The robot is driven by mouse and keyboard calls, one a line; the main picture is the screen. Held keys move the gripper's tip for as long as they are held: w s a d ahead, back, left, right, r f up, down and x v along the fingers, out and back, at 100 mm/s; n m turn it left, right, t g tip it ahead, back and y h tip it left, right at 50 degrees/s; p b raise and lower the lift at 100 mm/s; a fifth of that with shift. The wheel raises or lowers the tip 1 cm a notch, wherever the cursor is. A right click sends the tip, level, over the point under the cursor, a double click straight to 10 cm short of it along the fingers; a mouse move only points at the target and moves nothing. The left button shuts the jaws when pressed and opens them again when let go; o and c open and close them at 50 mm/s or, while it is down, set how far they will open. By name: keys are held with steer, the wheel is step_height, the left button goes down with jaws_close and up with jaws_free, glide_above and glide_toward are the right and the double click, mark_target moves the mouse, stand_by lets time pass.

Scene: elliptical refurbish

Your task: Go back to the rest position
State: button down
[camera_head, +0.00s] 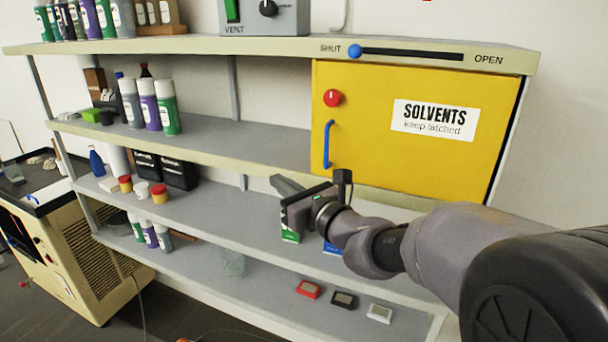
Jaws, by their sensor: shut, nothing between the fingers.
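My gripper (283,188) is in front of the shelf unit, left of and a little below the blue handle of the yellow solvents cabinet (370,115). My arm reaches in from the right edge. The gripper is shut and holds nothing. It stands apart from the cabinet in the picture, and its distance to the shelf is hard to tell. The cabinet door looks closed, with a red knob (333,98) above the blue handle (328,145). A slider with a blue knob (355,51) on the top shelf edge is at the SHUT end.
The shelf unit (240,130) holds spray cans (150,107), jars and black boxes at left. Green and blue items are partly hidden behind my gripper. Red, black and white small boxes (343,300) lie on the bottom shelf. A beige machine (90,265) stands at lower left.

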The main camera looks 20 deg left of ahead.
steer(key=s+d+f+n+g+h+b, duration=0.1)
steer(key=s+d+f+n+g+b, duration=0.1)
steer(key=s+d+f+n+b, duration=0.35)
steer(key=s+d+f+n+g+h+b, duration=0.2)
steer(key=s+d+f+n+b, duration=0.15)
steer(key=s+f+b, duration=0.45)
steer(key=s+d+f+n+g+h+b, duration=0.1)
steer(key=s+d+f+n+g+b, duration=0.1)
steer(key=s+d+f+n+b, duration=0.35)
steer(key=s+d+f+n+h+b, duration=0.3)
steer(key=s+d+f+h+b, duration=0.1)
steer(key=d+f, duration=0.4)
steer(key=s+d+f+n+t+h+b, duration=0.1)
steer(key=s+d+f+n+h+b, duration=0.2)
steer(key=s+d+f, duration=0.3)
step_height(320, 180, down, 5)
steer(key=shift+d+r+h+b, duration=0.1)
steer(key=shift+d+h+b, duration=0.6)
steer(key=shift+d+b, duration=0.15)
steer(key=c, duration=2.2)
jaws_free()
steer(key=shift+w, duration=0.1)
